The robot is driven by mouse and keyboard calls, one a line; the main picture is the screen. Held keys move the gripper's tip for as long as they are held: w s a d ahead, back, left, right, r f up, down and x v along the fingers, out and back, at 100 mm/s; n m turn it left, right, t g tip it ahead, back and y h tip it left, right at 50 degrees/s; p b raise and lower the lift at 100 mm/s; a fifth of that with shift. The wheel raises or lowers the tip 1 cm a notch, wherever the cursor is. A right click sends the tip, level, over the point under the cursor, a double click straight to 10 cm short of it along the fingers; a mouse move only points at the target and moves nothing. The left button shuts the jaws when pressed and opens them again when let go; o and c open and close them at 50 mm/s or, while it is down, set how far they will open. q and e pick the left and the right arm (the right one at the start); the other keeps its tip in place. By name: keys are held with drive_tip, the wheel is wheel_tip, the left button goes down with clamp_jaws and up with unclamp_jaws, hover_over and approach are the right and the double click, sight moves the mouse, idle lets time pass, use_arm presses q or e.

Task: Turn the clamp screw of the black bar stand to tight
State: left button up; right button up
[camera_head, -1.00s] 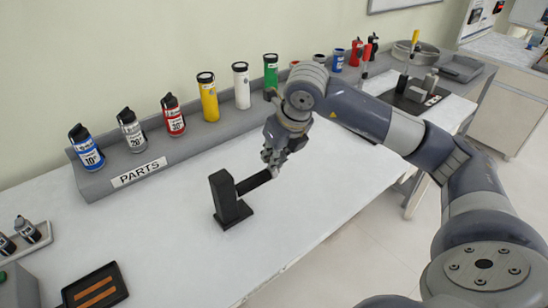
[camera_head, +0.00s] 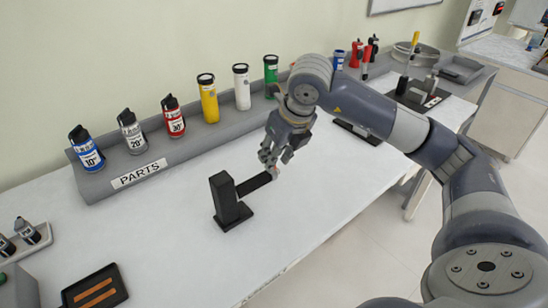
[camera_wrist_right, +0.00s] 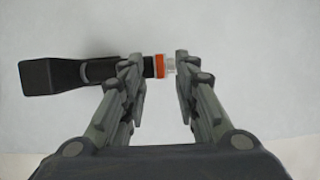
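The black bar stand (camera_head: 228,203) stands upright on the white table, with a black bar (camera_head: 254,183) reaching out to the right from it. In the right wrist view the stand's dark block (camera_wrist_right: 52,77) is at the left. The bar's free end carries an orange ring (camera_wrist_right: 160,66) and a small pale tip (camera_wrist_right: 171,66), which looks like the clamp screw. My right gripper (camera_head: 275,162) is above the bar's free end. Its fingers (camera_wrist_right: 157,85) are open, with the ring and tip showing in the gap between them; contact cannot be told. My left gripper is out of view.
A grey PARTS rack (camera_head: 160,168) with several bottles and cylinders runs along the back. A black tray (camera_head: 95,289) with orange-brown strips lies at the lower left. A dark flat tray (camera_head: 357,131) lies behind my right arm. The table around the stand is clear.

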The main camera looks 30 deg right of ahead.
drive_tip(key=v, duration=1)
drive_tip(key=shift+s, duration=0.1)
